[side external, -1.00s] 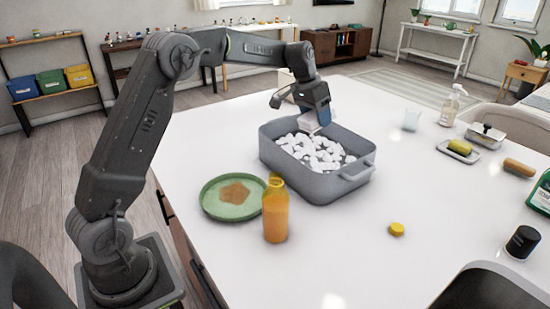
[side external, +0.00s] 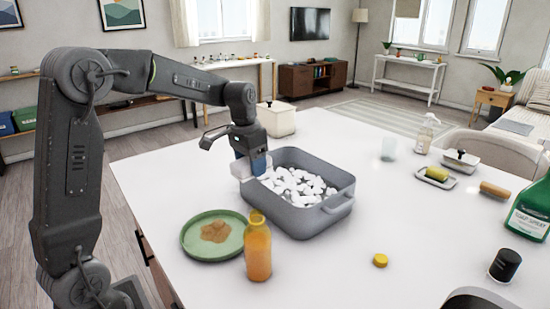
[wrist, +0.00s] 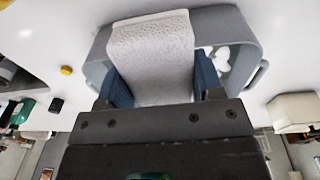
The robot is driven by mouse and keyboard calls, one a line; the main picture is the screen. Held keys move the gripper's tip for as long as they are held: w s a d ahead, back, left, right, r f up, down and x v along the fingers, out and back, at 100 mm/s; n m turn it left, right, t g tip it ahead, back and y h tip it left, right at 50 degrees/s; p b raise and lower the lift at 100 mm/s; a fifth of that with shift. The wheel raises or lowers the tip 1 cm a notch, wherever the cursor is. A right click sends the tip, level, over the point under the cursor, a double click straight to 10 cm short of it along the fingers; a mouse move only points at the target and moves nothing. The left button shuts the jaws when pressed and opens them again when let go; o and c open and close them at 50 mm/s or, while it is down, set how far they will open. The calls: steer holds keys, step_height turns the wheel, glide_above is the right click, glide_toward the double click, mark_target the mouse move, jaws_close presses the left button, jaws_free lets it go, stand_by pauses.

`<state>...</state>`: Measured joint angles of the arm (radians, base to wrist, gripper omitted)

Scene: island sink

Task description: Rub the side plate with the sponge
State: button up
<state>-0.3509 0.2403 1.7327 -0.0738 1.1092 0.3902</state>
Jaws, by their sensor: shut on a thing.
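The side plate (side external: 196,246) is green and round, with a brown smear (side external: 215,231) on it, and lies flat on the white counter in the side external view. My gripper (side external: 246,170) is shut on a pale, porous block, the sponge (side external: 243,168). The sponge also fills the space between the blue fingers in the wrist view (wrist: 152,58). It is held raised near the left rim of the grey tub, behind and right of the plate and apart from it. The side view does not show clearly whether it touches the tub rim.
The grey tub (side external: 308,219) holds white foam-like lumps. A yellow cap (side external: 380,260) lies further right. A yellow block (side external: 437,174) sits on a dish at the right.

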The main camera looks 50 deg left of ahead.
steer(key=s+f, duration=0.5)
steer(key=s, duration=0.2)
steer(key=shift+d+f+g, duration=0.15)
steer(key=shift+f+g, duration=0.25)
steer(key=shift+w, duration=0.1)
